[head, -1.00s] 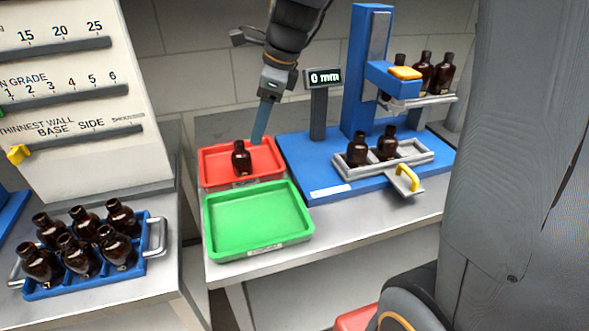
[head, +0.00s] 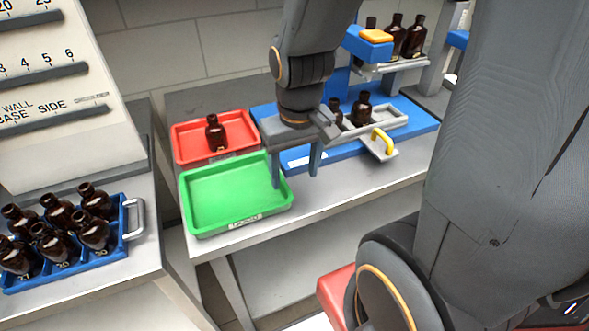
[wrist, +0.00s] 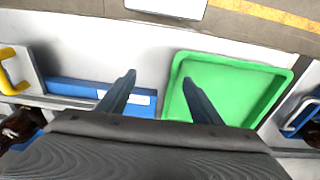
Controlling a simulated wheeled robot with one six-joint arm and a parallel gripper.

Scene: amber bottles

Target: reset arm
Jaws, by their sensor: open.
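My gripper (head: 295,170) is open and empty, pointing down above the table at the right edge of the green tray. In the wrist view my gripper (wrist: 160,92) has its fingers spread, with bare table and the edge of the green tray (wrist: 245,88) below. The green tray (head: 215,221) is empty. Part of the blue measuring stand (head: 425,130) is hidden behind my gripper and arm.
A red tray (head: 190,127) holds one amber bottle (head: 215,133). Two bottles stand in the grey holder (head: 398,119) with a yellow handle (head: 383,142). Several bottles fill a blue rack (head: 65,277) at left. More stand on a raised shelf (head: 395,64).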

